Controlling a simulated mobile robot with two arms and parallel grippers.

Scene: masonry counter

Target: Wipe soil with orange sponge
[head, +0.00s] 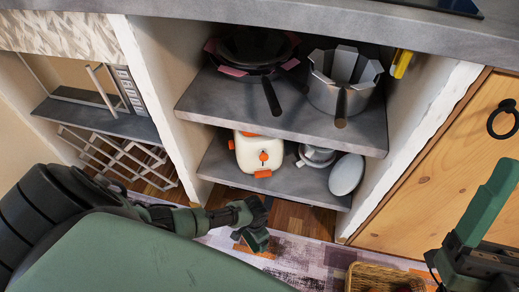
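I cannot make out an orange sponge or any soil in the head view. My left gripper (254,238) is low in the middle, in front of the lower shelf and above the patterned rug. Its fingers are small and dark, and whether they are open is unclear. My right gripper (484,212) is at the lower right edge, in front of the wooden door. One green finger shows clearly, and the rest is cut off by the frame. I see nothing held in either gripper.
The upper shelf (209,101) holds a dark pan (252,48) and a faceted metal pot (345,72). The lower shelf (223,162) holds a white-and-orange appliance (258,152). A wicker basket (375,276) stands on the rug (300,258). A wooden door (440,180) is right.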

